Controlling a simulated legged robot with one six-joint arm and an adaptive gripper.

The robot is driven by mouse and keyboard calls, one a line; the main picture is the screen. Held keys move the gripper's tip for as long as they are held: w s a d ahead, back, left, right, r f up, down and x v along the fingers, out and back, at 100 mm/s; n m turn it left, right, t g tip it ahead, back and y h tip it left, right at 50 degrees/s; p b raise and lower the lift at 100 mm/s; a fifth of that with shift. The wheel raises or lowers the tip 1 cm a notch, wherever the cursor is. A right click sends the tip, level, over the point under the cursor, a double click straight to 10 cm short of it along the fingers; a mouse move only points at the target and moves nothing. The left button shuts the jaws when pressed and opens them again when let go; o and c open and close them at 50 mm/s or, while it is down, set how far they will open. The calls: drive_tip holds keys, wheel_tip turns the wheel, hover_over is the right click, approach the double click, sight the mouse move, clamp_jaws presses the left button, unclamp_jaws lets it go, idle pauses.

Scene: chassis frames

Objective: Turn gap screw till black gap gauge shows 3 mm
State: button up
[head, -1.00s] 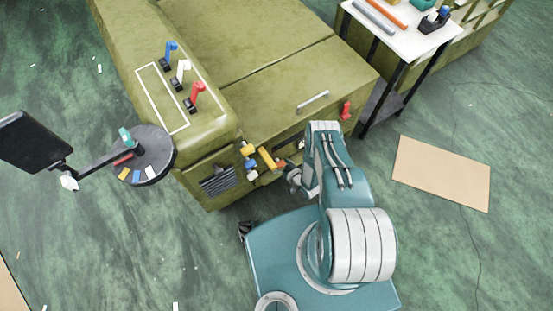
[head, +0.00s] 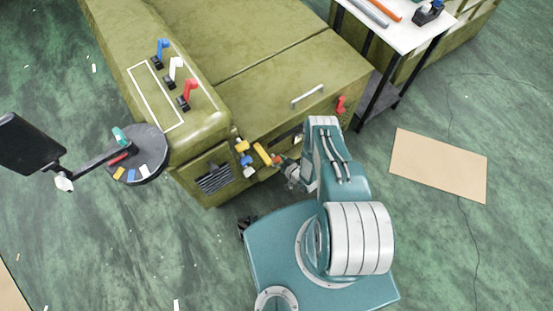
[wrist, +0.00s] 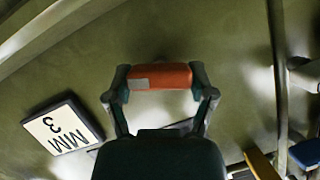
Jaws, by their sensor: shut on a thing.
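My gripper (wrist: 160,85) is shut on a red-orange bar (wrist: 160,76) with a grey patch, which I take to be the gap screw's grip. The bar lies crosswise between the two fingertips, in front of the olive machine face. A black-framed plate with a white face (wrist: 62,128) is left of my gripper in the wrist view. It reads "3 MM", upside down and tilted, and looks like the black gap gauge. In the head view my gripper (head: 286,167) is low at the machine's front, and the gauge face cannot be read there.
The olive machine (head: 290,65) carries blue, white and red levers on top. Yellow, blue and white fittings (head: 245,158) sit left of my gripper. A red lever (head: 341,104) is on its front at right. A white-topped table (head: 420,35) stands behind right; a tan board (head: 438,165) lies on the floor.

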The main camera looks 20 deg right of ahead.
drive_tip(key=shift+w+r, duration=0.15)
drive_tip(key=shift+w, duration=0.05)
drive_tip(key=o, duration=1.1)
drive_tip(key=shift+c, duration=0.2)
drive_tip(key=shift+s, duration=0.1)
drive_tip(key=shift+s+d, duration=0.15)
drive_tip(key=v, duration=0.7)
